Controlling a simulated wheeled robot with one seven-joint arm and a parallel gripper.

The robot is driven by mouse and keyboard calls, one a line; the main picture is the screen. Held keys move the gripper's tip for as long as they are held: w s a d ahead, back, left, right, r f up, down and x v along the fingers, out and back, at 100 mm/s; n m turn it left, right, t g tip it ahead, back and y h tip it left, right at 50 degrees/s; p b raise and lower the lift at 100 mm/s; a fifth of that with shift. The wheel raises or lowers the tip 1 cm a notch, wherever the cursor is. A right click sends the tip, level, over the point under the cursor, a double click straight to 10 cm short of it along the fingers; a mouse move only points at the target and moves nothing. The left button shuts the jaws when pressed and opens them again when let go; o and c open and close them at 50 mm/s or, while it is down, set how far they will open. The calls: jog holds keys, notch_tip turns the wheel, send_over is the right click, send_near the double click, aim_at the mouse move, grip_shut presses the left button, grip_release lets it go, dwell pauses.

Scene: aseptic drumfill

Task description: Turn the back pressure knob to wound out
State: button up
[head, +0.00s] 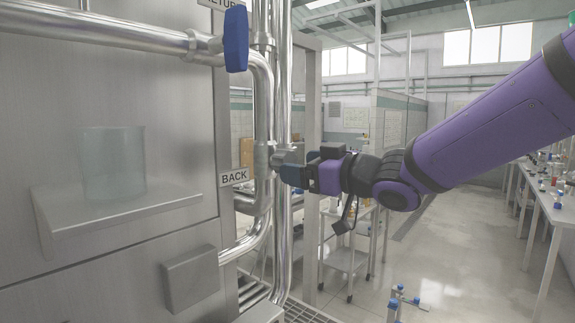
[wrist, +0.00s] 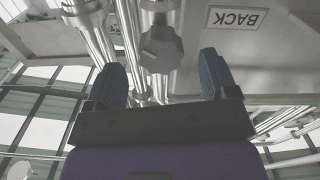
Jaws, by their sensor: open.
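The back pressure knob is a grey lobed knob (wrist: 161,48) on a vertical steel pipe, seen in the wrist view ahead of my fingers. In the head view the grey knob (head: 280,157) shows at the pipe, partly hidden by my gripper. The BACK label (head: 233,178) is to its left; it appears upside down in the wrist view (wrist: 237,19). My gripper (head: 287,172) has its blue fingers pointing at the pipe. In the wrist view my gripper (wrist: 160,62) is open, with one finger on each side of the knob's line. Contact with the knob cannot be told.
A blue valve handle (head: 236,38) is on the upper pipe. Steel pipes (head: 283,90) run vertically beside the steel cabinet (head: 110,85). A shelf (head: 120,207) carries a glass vessel (head: 112,165). A trolley (head: 345,262) stands behind my gripper.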

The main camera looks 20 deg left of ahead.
jog(key=shift+x, duration=2.05)
jog(key=c, duration=0.9)
